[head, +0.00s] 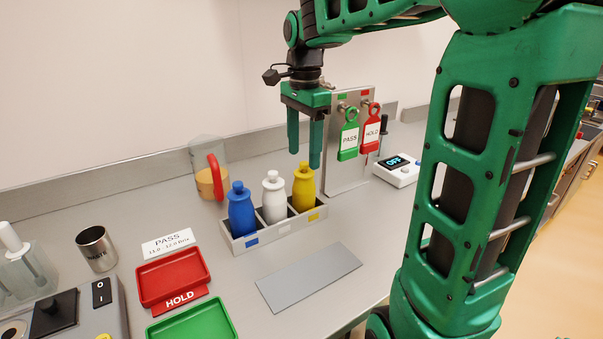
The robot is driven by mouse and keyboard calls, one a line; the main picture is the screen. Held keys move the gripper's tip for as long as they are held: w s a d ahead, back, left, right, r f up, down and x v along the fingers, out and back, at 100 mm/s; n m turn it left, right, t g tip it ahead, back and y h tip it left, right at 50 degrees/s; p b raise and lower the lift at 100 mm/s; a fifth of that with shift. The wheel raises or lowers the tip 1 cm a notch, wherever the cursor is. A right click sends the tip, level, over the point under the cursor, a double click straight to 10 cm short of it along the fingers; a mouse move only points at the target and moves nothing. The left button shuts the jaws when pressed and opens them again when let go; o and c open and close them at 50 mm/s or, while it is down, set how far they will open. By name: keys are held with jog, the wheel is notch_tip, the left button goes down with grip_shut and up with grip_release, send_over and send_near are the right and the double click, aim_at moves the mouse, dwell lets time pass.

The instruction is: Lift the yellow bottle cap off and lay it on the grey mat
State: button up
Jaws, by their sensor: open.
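The yellow bottle (303,191) stands upright in the right slot of a grey rack, with its yellow cap (304,167) on top. My gripper (304,160) is open and points down, its fingertips around or just above the height of the cap. I cannot tell from this one view whether the fingers touch the cap. The grey mat (308,280) lies flat and empty on the counter in front of the rack.
The rack (274,232) also holds a blue bottle (241,210) and a white bottle (274,197). PASS (349,135) and HOLD (371,130) tags hang behind. A pitcher (209,175), red tray (172,275) and green tray (195,325) stand left.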

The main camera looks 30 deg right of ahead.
aim_at(304, 162)
jog(key=shift+f, duration=2)
jog(key=shift+c, duration=0.5)
jog(key=c, duration=1)
jog(key=shift+r, duration=0.1)
